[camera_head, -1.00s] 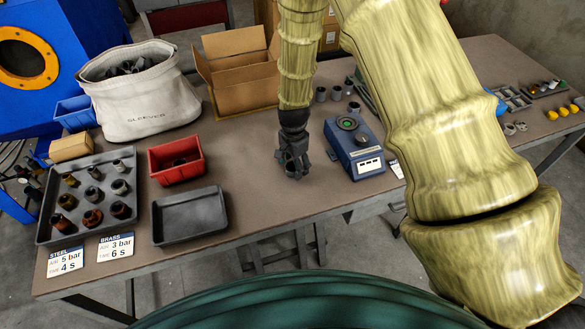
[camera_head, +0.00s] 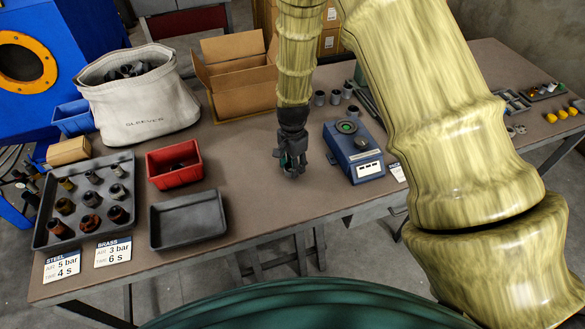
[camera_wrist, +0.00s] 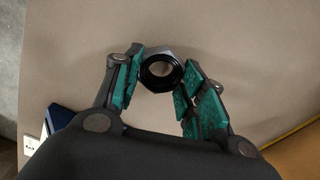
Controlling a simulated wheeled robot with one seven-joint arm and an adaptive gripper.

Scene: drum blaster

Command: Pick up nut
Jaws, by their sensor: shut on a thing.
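My gripper (camera_head: 291,168) hangs pointing down over the middle of the workbench, just left of the blue scale-like device. In the wrist view its two green-padded fingers (camera_wrist: 160,80) are closed on the sides of a dark metal nut (camera_wrist: 160,70). The nut is a ring with a hole through it, and the bench surface shows through the hole. In the head view the nut is mostly hidden by the fingers. I cannot tell exactly how high it is above the bench.
A blue device (camera_head: 358,158) stands close on the right. A red bin (camera_head: 176,177), an empty dark tray (camera_head: 187,232) and a tray of fittings (camera_head: 48,240) are on the left. A white sack (camera_head: 150,105) and an open cardboard box (camera_head: 240,85) stand behind. Bench between is clear.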

